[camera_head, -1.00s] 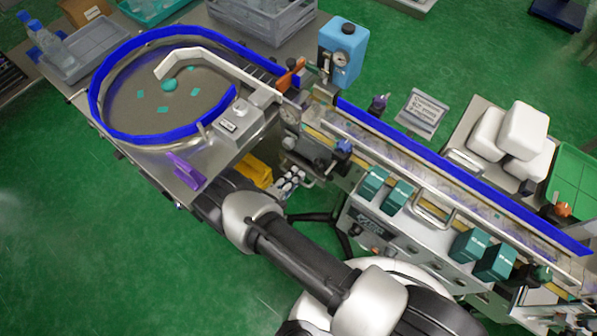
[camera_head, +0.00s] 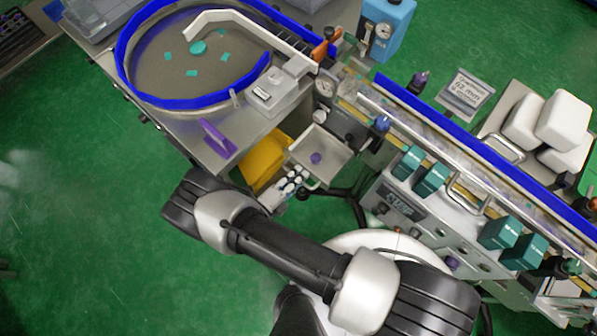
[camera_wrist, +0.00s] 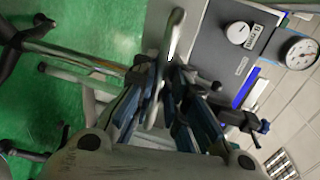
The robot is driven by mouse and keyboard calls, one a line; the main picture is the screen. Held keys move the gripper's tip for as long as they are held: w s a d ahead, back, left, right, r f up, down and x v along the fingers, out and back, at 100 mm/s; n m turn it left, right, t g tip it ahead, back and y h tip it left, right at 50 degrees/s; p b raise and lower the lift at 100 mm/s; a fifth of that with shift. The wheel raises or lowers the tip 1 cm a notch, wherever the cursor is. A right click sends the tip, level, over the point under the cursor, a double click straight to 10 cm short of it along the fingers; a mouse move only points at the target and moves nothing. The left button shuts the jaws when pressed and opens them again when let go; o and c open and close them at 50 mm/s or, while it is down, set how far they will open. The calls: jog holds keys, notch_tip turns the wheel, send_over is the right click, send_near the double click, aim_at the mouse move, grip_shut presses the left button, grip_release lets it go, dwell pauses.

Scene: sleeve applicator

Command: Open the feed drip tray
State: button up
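The feed drip tray, by its look a shallow square metal tray (camera_head: 334,147) with a purple disc on it, juts out from the machine in the head view. My gripper (camera_head: 291,183) shows partly at the tray's near edge, with my arm in front of it. In the wrist view my gripper (camera_wrist: 163,78) has its dark fingers close on both sides of a pale bar (camera_wrist: 174,40), which seems to be the tray's handle. The finger pads are hard to see.
A yellow panel (camera_head: 263,158) stands left of the tray. A purple handle (camera_head: 217,138) sits on the bowl table's edge. Green floor is free at the left.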

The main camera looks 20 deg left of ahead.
jog(key=shift+o, duration=0.2)
jog(key=v, duration=1.2)
jog(key=shift+s, duration=0.1)
dwell(0.3)
